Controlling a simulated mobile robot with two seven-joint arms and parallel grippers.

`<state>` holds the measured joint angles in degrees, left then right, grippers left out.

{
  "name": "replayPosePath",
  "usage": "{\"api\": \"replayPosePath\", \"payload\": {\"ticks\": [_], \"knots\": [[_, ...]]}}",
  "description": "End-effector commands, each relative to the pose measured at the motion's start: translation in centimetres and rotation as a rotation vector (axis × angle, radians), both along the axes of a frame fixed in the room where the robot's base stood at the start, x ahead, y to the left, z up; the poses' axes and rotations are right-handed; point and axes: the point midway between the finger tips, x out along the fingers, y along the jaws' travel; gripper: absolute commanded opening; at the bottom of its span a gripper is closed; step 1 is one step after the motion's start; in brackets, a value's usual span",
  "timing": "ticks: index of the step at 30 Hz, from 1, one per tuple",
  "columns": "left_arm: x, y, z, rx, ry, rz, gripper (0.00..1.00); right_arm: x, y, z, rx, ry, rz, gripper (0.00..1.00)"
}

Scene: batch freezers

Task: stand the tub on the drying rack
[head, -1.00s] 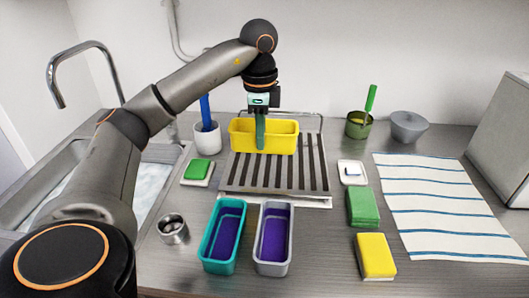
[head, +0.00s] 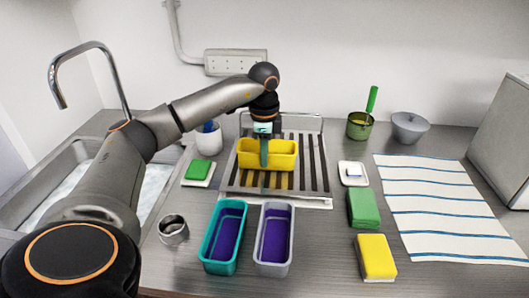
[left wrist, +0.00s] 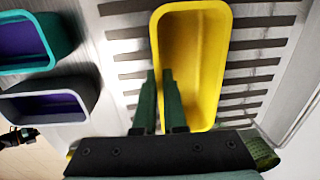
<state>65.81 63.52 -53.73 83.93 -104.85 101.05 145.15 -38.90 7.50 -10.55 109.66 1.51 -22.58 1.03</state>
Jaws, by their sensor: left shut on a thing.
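The yellow tub (head: 284,157) is upright over the slats of the drying rack (head: 313,184), towards its back half. My left gripper (head: 264,158) comes down from above and is shut on the tub's near long wall, with the fingers across that wall. In the left wrist view the tub (left wrist: 200,60) shows its open, empty inside, and the gripper's fingers (left wrist: 160,100) straddle its wall. A yellow tint shows on the rack just below the tub. I cannot tell whether its base touches the slats. My right gripper is not seen.
A teal tub (head: 208,247) and a grey tub (head: 288,247), both purple inside, stand in front of the rack. A metal cup (head: 173,231), sponges and a white brush holder (head: 208,138) stand around it. A striped towel (head: 440,205) lies right. The sink is left.

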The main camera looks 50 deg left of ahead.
Motion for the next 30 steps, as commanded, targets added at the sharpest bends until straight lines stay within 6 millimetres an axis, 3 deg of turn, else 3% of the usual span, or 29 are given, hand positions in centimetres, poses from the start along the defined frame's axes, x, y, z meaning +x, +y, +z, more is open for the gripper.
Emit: {"api": "replayPosePath", "payload": {"ticks": [1, 2, 9, 20, 30], "knots": [[0.0, 0.0, -0.2, 0.000, 0.000, 0.000, 0.00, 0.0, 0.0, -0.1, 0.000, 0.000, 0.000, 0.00], [0.0, 0.0, -0.2, 0.000, 0.000, 0.000, 0.10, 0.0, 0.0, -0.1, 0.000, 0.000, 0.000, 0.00], [0.0, 0.0, -0.1, 0.000, 0.000, 0.000, 0.38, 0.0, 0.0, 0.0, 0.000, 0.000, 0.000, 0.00], [0.0, 0.0, 0.6, 0.000, -0.001, 0.000, 0.38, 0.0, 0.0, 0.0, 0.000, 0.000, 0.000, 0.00], [-0.2, -0.3, 7.4, -0.002, -0.006, 0.001, 0.38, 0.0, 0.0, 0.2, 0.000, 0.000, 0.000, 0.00]]}}
